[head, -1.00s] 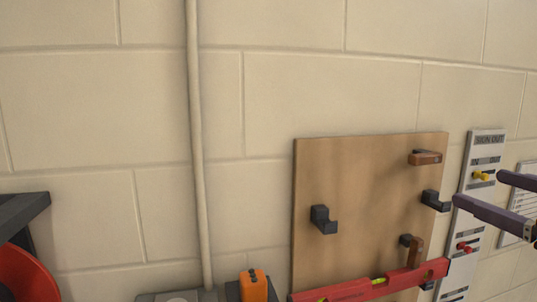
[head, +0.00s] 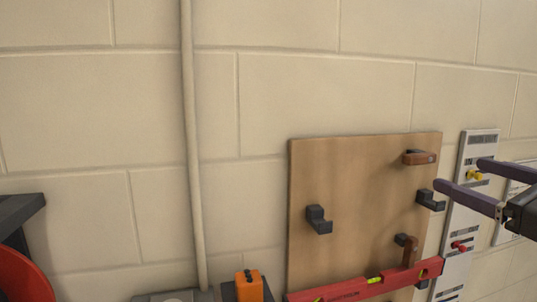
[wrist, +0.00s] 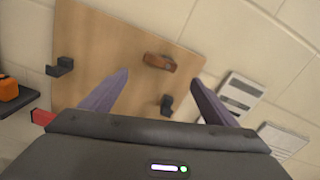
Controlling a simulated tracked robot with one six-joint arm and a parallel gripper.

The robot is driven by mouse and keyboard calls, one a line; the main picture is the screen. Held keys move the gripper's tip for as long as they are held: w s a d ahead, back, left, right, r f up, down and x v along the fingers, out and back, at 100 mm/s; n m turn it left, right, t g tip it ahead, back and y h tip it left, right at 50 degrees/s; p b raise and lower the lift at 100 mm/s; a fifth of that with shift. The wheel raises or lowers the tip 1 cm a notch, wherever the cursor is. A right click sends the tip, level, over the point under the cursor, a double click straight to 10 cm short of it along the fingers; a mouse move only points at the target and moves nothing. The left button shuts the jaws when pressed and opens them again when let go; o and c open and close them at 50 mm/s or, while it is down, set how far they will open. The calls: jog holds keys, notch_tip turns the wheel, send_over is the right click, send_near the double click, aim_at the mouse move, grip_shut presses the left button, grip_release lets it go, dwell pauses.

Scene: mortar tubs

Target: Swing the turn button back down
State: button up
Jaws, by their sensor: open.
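My gripper (head: 460,174) is open and empty, to the right of the upper button and a little lower in the head view. In the wrist view its purple fingers (wrist: 158,78) point at the board, apart from the button.
Black hooks stick out from the board (head: 345,170), one at left (head: 318,220) and one at right (head: 430,200), close to my fingers. A white sign-out panel (head: 478,148) with yellow and red pegs hangs to the right. An orange tool (head: 249,286) stands lower left.

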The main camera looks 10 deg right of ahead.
aim_at(424, 161)
jog(key=shift+w+a, duration=0.15)
jog(key=shift+w, duration=4.9)
jog(key=shift+c, duration=0.2)
jog(key=c, duration=1)
jog(key=shift+o, duration=0.2)
jog(key=shift+f, duration=0.1)
jog(key=o, duration=1)
jog(key=shift+s, duration=0.15)
jog(key=s, duration=1.3)
jog(key=shift+s+d, duration=0.2)
jog(key=shift+s, duration=0.05)
